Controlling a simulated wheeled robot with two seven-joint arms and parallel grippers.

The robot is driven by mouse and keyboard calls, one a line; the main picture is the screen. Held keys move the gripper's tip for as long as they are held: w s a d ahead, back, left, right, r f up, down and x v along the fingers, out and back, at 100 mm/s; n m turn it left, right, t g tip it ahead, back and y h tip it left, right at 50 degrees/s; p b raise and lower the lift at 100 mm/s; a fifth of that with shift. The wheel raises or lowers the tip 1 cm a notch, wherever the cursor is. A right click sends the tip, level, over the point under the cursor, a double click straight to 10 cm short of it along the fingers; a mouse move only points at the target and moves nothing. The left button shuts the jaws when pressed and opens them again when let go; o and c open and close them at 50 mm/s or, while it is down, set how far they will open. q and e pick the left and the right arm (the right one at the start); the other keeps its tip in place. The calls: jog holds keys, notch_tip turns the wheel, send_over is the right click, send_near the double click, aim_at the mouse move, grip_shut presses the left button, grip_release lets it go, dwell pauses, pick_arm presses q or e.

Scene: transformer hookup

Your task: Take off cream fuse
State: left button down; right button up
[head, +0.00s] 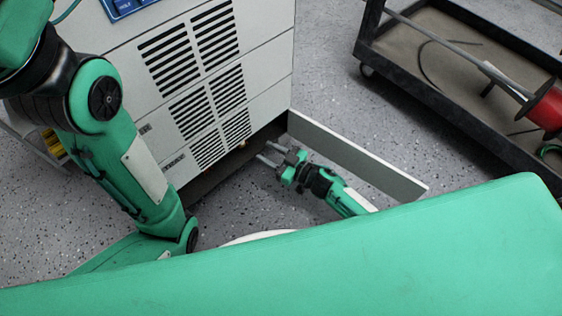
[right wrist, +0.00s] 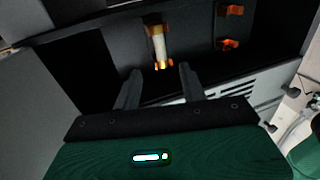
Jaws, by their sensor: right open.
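The cream fuse (right wrist: 159,45) is a pale upright cylinder with glowing orange-yellow ends, seated in the dark recess of the cabinet in the right wrist view. My right gripper (right wrist: 157,75) is open, its two grey fingers pointing toward the fuse's lower end, with nothing between them. In the head view my right gripper (head: 269,157) is low at the cabinet's opening beside the open panel. The fuse is hidden in the head view. My left arm comes in from the left, but its gripper is not in view.
The white vented cabinet (head: 225,90) stands on a speckled floor, with its door panel (head: 350,155) swung out by my right arm. Orange empty clips (right wrist: 229,44) sit right of the fuse. A dark cart (head: 440,105) with a red reel (head: 546,105) stands at right.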

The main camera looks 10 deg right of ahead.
jog(key=b+x, duration=0.3)
jog(key=x, duration=0.4)
jog(key=shift+w+a+f, duration=0.1)
jog(key=shift+a+f, duration=0.05)
jog(key=shift+w+a+b, duration=0.3)
jog(key=shift+w+a, duration=0.1)
grip_shut()
